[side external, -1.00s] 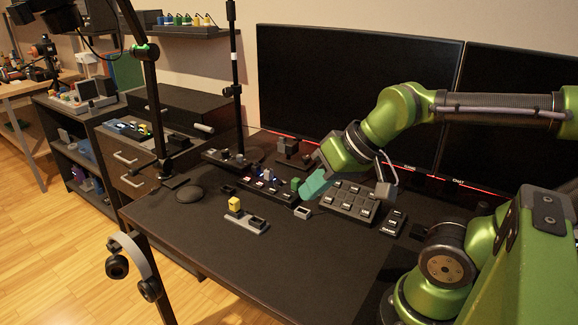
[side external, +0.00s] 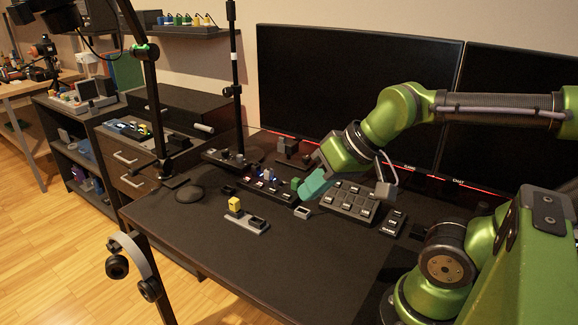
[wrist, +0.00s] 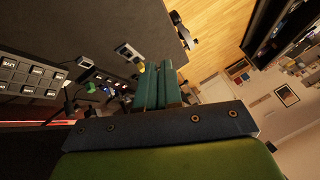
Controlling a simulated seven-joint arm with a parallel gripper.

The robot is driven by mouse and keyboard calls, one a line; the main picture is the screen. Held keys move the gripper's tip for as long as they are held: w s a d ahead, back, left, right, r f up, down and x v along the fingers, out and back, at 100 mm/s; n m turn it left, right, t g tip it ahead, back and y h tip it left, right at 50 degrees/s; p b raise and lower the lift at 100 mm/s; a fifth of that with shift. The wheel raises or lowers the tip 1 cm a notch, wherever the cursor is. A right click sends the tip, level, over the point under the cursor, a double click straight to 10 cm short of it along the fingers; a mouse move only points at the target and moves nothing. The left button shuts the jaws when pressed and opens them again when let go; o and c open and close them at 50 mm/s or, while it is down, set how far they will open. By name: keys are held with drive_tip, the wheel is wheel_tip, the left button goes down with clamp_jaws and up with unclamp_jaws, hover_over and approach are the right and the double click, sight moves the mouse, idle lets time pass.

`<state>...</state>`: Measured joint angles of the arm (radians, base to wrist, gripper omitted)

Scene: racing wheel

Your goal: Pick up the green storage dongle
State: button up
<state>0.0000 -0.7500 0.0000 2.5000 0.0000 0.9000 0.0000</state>
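The green storage dongle (side external: 295,183) stands upright at the right end of a dark port strip (side external: 268,190) on the desk. A small green piece in the wrist view (wrist: 91,88) looks like the same dongle. My gripper (side external: 302,195), with teal fingers, is tilted down just right of the dongle in the side view and partly in front of the strip's end. The fingers show side by side in the wrist view (wrist: 158,68), looking closed together with nothing visible between them. The dongle is outside them.
A small grey-rimmed block (side external: 302,212) lies close below my fingers. A button pad (side external: 350,201) is right of them, with monitors behind. The front desk is clear.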

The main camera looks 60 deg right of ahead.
drive_tip(key=o, duration=0.9)
drive_tip(key=n+g+h, duration=0.2)
drive_tip(key=n+g, duration=0.2)
drive_tip(key=g, duration=0.3)
hover_over(296, 179)
drive_tip(key=shift+f, duration=3.2)
drive_tip(key=f, duration=0.6)
drive_tip(key=a+f, duration=0.1)
drive_tip(key=f, duration=0.2)
drive_tip(key=shift+f, duration=0.35)
drive_tip(key=shift+d+f, duration=0.2)
drive_tip(key=shift+f, duration=1.35)
drive_tip(key=shift+d+f, duration=0.2)
drive_tip(key=shift+f, duration=1.35)
